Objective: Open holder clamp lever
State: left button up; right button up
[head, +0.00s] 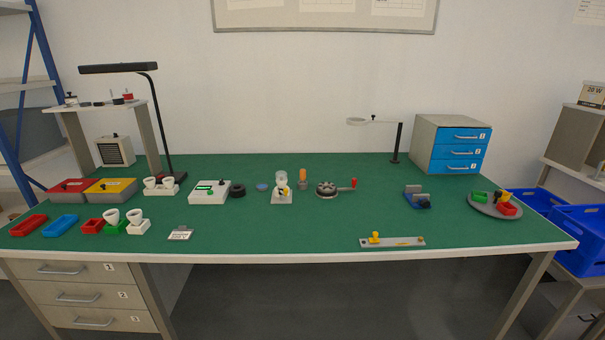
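A small grey holder (281,198) stands near the middle of the green bench, with a round pale glass-like part (281,176) upright on it and a small yellow part (284,190) at its front. A flat grey bar (405,242) lies at the front edge, with a yellow knob or lever (375,237) at its left end. A small blue device with grey jaws (415,196) sits to the right. Which of these carries the clamp lever, and its position, is too small to tell. Neither of my grippers is in view.
A round dark turntable (327,189) with a red-handled crank and an orange-topped piece (303,177) stand beside the holder. A white box (209,192) is left of it. A black lamp (154,120) stands at left. The bench's front middle (270,235) is clear.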

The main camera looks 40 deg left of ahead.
aim_at(282, 192)
jog(key=u, duration=0.4)
jog(key=j+u, duration=0.15)
jog(key=u, duration=0.3)
jog(key=i+u, duration=0.1)
jog(key=u, duration=0.3)
jog(key=j, duration=0.25)
